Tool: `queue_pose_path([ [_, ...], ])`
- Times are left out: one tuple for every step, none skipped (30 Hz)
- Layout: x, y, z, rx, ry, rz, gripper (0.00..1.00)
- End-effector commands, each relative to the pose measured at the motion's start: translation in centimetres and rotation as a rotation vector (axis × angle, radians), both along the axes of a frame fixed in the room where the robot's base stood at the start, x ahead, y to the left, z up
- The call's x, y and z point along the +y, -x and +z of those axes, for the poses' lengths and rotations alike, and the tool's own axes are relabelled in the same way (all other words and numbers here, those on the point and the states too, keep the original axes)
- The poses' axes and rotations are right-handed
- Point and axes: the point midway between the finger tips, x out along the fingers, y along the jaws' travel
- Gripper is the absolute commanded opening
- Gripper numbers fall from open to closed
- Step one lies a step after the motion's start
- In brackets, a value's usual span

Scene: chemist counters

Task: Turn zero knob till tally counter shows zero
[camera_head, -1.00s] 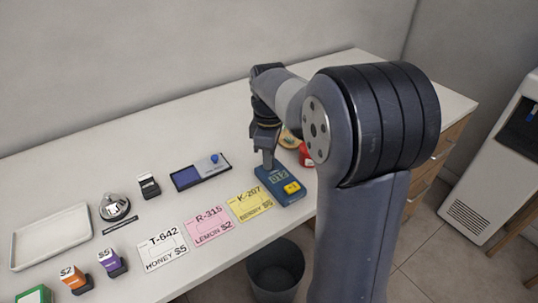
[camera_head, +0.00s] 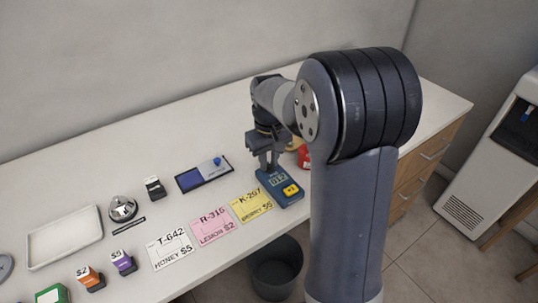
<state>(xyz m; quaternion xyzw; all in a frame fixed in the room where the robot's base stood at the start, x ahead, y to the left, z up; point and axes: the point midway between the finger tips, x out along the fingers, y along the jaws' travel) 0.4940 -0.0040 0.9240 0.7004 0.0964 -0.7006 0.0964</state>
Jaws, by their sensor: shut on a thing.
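The tally counter (camera_head: 291,200) is a blue box near the front edge of the counter top. It has a yellow button (camera_head: 291,190) on its front part and a small display (camera_head: 278,181) that seems to read 012, though the digits are small. My gripper (camera_head: 267,167) points down at the back end of the tally counter. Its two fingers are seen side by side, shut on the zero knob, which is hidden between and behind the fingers.
A yellow card (camera_head: 251,206), a pink card (camera_head: 212,227) and a white card (camera_head: 170,250) lie left of the tally counter. A blue pad (camera_head: 190,180) lies behind them. A red object (camera_head: 304,157) is partly hidden behind my arm. A bin (camera_head: 277,270) stands below the edge.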

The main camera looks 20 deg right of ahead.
Motion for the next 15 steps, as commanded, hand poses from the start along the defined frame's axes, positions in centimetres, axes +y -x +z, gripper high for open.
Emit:
queue_pose_path([
  [-0.01, 0.03, 0.20, 0.002, 0.001, -0.042, 0.00],
  [-0.01, 0.03, 0.20, 0.001, 0.000, -0.071, 0.00],
  [-0.01, 0.03, 0.19, 0.001, 0.000, -0.109, 0.00],
  [-0.01, 0.03, 0.19, 0.002, 0.001, -0.137, 0.00],
  [-0.01, 0.04, 0.18, 0.002, 0.001, -0.165, 0.00],
  [0.00, 0.05, 0.18, 0.002, 0.001, -0.203, 0.00],
  [0.00, 0.05, 0.17, 0.002, 0.001, -0.230, 0.00],
  [0.00, 0.05, 0.16, 0.002, 0.001, -0.257, 0.00],
  [-0.01, 0.05, 0.16, 0.002, 0.001, -0.293, 0.00],
  [-0.01, 0.04, 0.15, 0.001, 0.000, -0.318, 0.00],
  [-0.01, 0.04, 0.14, 0.001, 0.000, -0.344, 0.00],
  [-0.01, 0.04, 0.13, 0.001, 0.000, -0.376, 0.00],
  [-0.01, 0.04, 0.13, 0.001, 0.000, -0.400, 0.00],
  [-0.01, 0.04, 0.12, 0.001, 0.000, -0.423, 0.00],
  [-0.01, 0.04, 0.11, 0.001, 0.000, -0.451, 0.00],
])
